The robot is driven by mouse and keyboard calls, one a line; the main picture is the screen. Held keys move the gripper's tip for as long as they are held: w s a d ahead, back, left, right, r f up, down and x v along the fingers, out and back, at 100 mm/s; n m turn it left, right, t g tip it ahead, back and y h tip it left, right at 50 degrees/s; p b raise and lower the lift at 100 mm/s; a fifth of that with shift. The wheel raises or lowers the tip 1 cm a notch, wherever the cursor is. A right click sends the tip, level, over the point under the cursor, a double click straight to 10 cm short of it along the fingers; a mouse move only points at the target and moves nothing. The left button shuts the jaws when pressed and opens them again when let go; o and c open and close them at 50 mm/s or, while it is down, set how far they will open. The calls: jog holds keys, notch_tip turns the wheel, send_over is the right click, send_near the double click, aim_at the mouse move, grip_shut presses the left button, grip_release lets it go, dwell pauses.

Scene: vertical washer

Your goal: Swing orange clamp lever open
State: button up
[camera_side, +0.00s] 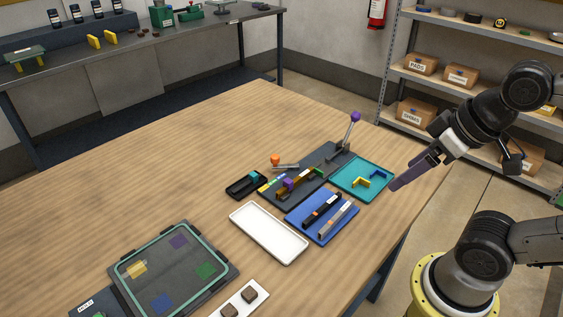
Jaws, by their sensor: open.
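A small orange knob (275,160) sits at the left end of a short grey lever that lies low at the back left of the dark fixture plate (320,168). I take this to be the orange clamp lever. A taller lever with a purple knob (355,117) stands upright, leaning slightly right, at the plate's far right end. My gripper (394,187) hangs in the air well to the right of the orange knob, past the teal tray. It points down and left and holds nothing visible. The gap between its fingers is too small to make out.
A teal tray (343,180) with yellow and blue pieces lies between my gripper and the plate. A blue tray (318,233), a white tray (260,245) and a black bin (235,190) surround the plate. Bare table (190,150) lies to the left.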

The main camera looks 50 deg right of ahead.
jog(key=shift+c, duration=1)
jog(key=shift+s, duration=0.2)
jog(key=shift+c, duration=0.9)
jog(key=w+r+n, duration=0.2)
jog(key=w+r, duration=0.4)
jog(key=r, duration=0.3)
jog(key=w+r+n+g, duration=0.15)
jog(key=w+r, duration=0.25)
jog(key=w, duration=0.8)
jog(key=g, duration=0.4)
send_over(275, 156)
notch_tip(275, 156, down, 15)
notch_tip(275, 156, down, 14)
jog(key=shift+r, duration=0.1)
